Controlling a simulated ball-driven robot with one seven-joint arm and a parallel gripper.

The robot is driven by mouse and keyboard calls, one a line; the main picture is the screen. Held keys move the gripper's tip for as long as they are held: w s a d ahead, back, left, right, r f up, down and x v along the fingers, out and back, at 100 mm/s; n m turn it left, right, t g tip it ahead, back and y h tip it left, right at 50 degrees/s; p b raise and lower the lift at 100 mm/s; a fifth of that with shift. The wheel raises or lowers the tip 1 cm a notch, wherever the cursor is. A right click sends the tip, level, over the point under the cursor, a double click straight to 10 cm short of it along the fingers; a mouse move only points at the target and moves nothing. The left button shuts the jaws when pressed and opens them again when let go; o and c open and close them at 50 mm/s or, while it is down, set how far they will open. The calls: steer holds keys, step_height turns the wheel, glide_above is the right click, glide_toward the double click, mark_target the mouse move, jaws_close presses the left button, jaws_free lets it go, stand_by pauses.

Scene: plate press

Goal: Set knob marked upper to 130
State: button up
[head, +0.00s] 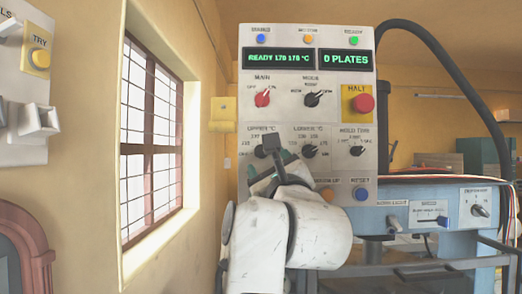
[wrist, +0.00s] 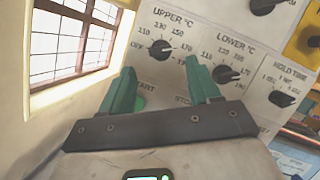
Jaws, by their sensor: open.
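The knob marked upper (wrist: 160,49) is a round black dial on the white panel, with printed temperature marks around it. Its pointer appears to face right, toward the 170 mark. In the head view the upper knob (head: 261,151) is partly hidden by my gripper (head: 274,150). In the wrist view my gripper (wrist: 160,66) is open, with green fingers below and to either side of the upper knob. Nothing is between the fingers, and the knob lies just beyond their tips. The display (head: 279,58) reads READY with what looks like 170 175 °C.
The lower knob (wrist: 227,74) sits close to the right finger, with the hold time knob (wrist: 282,98) further right. A red halt button (head: 363,103) is at the panel's right. A barred window (head: 150,140) is at left.

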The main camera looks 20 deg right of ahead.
mark_target(262, 152)
steer(key=p+x, duration=0.1)
steer(key=x, duration=0.5)
steer(key=shift+w+r+p, duration=0.2)
steer(key=shift+w+p, duration=0.15)
steer(key=shift+p, duration=0.05)
steer(key=shift+c, duration=0.2)
steer(key=c, duration=1)
steer(key=shift+d, duration=0.1)
steer(key=shift+n, duration=0.4)
steer(key=shift+r+n+g+y+p, duration=0.1)
steer(key=shift+n+g+y+p, duration=0.6)
steer(key=shift+n+p, duration=1.4)
steer(key=shift+r+n+g+y+p, duration=0.1)
steer(key=shift+n+g+y+p, duration=0.6)
steer(key=shift+n, duration=2.55)
steer(key=shift+n+g+y+p, duration=0.3)
steer(key=shift+n+g+p, duration=0.8)
steer(key=shift+n+p, duration=1.1)
steer(key=shift+n+b, duration=0.4)
steer(key=shift+n, duration=0.25)
